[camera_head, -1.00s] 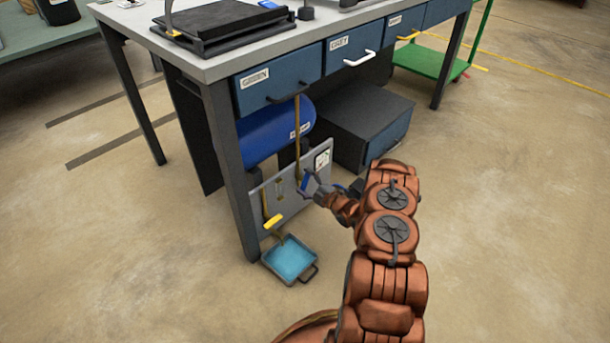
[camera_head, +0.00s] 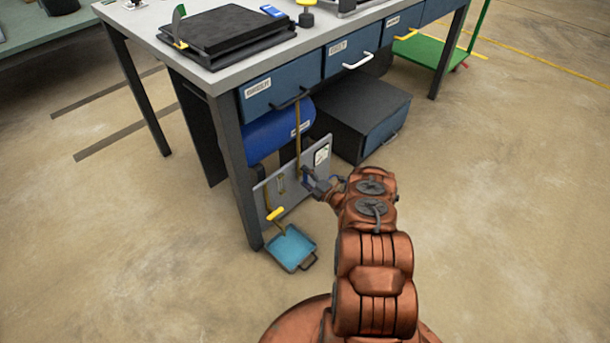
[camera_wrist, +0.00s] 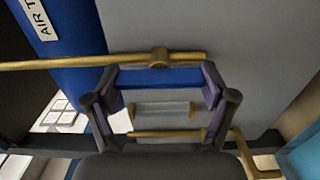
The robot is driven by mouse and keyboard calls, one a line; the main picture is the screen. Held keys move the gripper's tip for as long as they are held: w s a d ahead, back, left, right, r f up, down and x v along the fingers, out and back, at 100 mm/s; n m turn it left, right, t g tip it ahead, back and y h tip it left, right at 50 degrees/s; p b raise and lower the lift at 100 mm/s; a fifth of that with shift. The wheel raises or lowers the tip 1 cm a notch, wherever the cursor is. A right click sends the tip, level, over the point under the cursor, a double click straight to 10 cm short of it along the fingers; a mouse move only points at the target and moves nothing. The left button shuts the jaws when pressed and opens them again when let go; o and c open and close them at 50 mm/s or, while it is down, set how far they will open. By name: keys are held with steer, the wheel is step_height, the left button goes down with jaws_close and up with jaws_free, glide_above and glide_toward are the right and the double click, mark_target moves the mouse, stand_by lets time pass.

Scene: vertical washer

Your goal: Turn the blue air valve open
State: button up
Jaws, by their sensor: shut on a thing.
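The blue valve handle (camera_wrist: 158,77) lies across between the two fingers of my gripper (camera_wrist: 158,90) in the wrist view. The fingers are shut on its ends. Behind it runs a brass pipe (camera_wrist: 60,64) with a round brass fitting near the handle's middle. In the head view my gripper (camera_head: 308,180) is at the grey panel (camera_head: 270,204) under the workbench, beside the vertical brass pipe (camera_head: 298,140). The handle is mostly hidden there by the gripper.
A yellow-handled tap (camera_head: 276,214) sits above a blue tray (camera_head: 290,248) on the floor. The workbench leg (camera_head: 236,170) is left of the panel. A dark cabinet (camera_head: 350,115) is behind; the floor to the right is clear.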

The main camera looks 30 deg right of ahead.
stand_by(0.4)
steer(key=o, duration=1)
steer(key=shift+s, duration=0.15)
steer(key=v, duration=1.1)
steer(key=shift+s, duration=0.4)
steer(key=shift+d, duration=0.15)
